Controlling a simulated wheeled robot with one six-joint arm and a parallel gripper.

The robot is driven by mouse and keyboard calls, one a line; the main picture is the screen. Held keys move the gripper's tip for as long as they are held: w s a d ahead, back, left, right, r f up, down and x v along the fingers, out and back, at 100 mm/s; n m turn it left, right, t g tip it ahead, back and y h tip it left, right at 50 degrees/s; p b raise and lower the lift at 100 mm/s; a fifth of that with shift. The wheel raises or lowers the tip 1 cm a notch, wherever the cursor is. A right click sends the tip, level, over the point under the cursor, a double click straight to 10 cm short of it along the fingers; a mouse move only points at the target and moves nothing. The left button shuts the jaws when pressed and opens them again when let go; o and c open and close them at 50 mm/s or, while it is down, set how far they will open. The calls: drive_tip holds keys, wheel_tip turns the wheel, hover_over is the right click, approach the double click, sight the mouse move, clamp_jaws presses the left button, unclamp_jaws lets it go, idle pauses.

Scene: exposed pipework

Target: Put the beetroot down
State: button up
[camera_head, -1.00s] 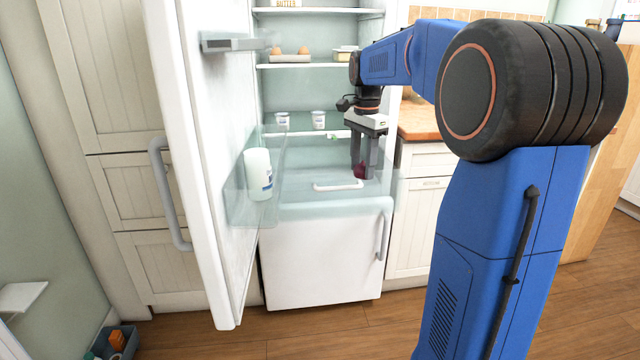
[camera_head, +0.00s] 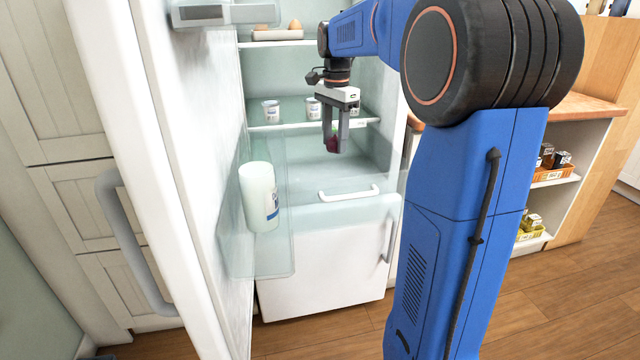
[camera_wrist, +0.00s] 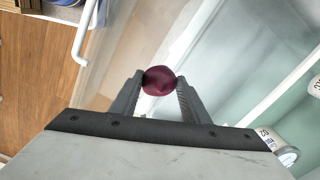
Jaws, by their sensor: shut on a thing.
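The beetroot (camera_wrist: 159,80) is dark red and round. It sits between the fingertips of my gripper (camera_wrist: 158,84) in the wrist view, and the gripper is shut on it. In the head view the beetroot (camera_head: 332,145) shows partly between the fingers of my gripper (camera_head: 335,146), which points down inside the open fridge. It hangs above the fridge's bottom glass surface (camera_head: 310,178), behind the white handle. Whether it touches anything below cannot be told, but it looks clear.
The open fridge door (camera_head: 160,150) stands at the left, with a white container (camera_head: 260,190) in its shelf. White tubs (camera_head: 271,110) stand on the glass shelf near my gripper. Eggs in a tray (camera_head: 278,34) sit higher. A white handle (camera_head: 349,193) lies in front.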

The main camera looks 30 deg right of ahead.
drive_tip(key=shift+w+f, duration=0.2)
drive_tip(key=shift+f, duration=8.3)
drive_tip(key=shift+f, duration=0.15)
drive_tip(key=o, duration=1.1)
wheel_tip(320, 180, up, 12)
drive_tip(key=shift+r, duration=0.15)
drive_tip(key=shift+s, duration=0.1)
